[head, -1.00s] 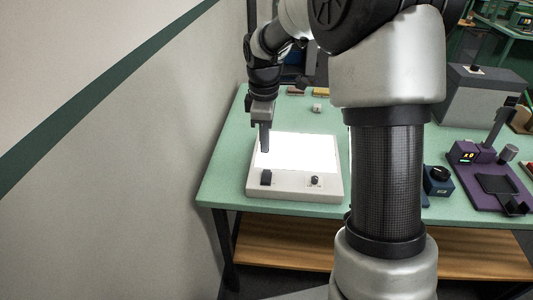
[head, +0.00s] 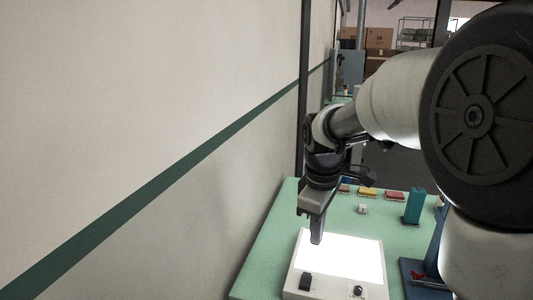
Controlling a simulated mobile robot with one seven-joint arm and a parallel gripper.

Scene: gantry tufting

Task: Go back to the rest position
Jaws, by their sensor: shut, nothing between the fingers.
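My gripper (head: 316,238) points down over the back left part of a white light box (head: 293,275) in the head view. Its fingers are shut with nothing between them. The fingertips overlap the lit panel (head: 352,262) in the picture; the gap between them cannot be judged. My arm covers much of the right side of the view.
The light box stands on a green table (head: 268,242) beside a pale wall (head: 130,110) with a green stripe. Behind it lie a small white cube (head: 362,208), a yellow block (head: 367,192) and a red block (head: 394,196). A teal upright block (head: 413,206) stands to the right.

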